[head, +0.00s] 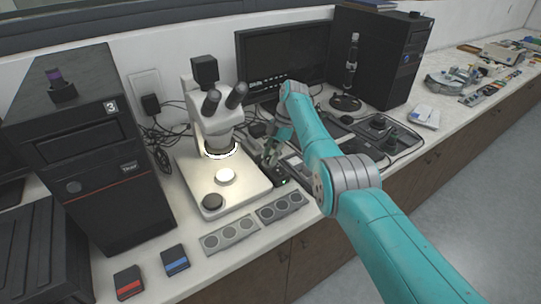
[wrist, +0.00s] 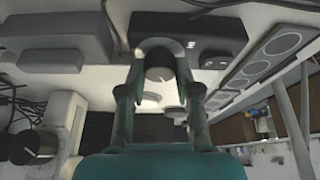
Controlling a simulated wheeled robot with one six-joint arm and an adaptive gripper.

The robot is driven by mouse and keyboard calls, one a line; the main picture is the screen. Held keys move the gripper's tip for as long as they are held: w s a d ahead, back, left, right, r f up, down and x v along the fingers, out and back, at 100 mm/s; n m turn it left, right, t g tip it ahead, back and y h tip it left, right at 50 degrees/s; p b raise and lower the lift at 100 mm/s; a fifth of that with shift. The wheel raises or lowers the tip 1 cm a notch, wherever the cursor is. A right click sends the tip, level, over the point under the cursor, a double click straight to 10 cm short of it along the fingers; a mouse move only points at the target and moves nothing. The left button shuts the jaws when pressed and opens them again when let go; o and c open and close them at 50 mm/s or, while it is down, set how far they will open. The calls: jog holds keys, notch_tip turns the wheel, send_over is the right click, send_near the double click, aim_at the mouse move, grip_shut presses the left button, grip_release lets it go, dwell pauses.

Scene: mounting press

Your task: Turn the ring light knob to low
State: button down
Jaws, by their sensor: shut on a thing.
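The ring light knob (wrist: 160,72) is a dark round knob with a short white mark, in the wrist view. My gripper (wrist: 161,58) is shut on it, one finger on each side. The knob is on a dark control box (wrist: 205,32), which also shows in the head view (head: 283,181) with a small green light. In the head view my gripper (head: 270,155) is at this box, right of the microscope, and the knob is hidden there. The ring light (head: 220,152) glows under the microscope head (head: 216,115). Level markings around the knob are not readable.
The microscope base (head: 238,197) stands close left of my gripper. Two grey trays with round wells (head: 230,234) (head: 282,207) lie in front. A monitor (head: 282,60) and computer tower (head: 380,55) stand behind. Red (head: 128,284) and blue (head: 174,261) boxes lie at the front left.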

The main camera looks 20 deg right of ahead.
jog(key=c, duration=0.8)
grip_release()
jog(key=shift+r, duration=0.1)
jog(key=v, duration=0.7)
jog(key=shift+w+d+r, duration=0.1)
jog(key=shift+r, duration=0.05)
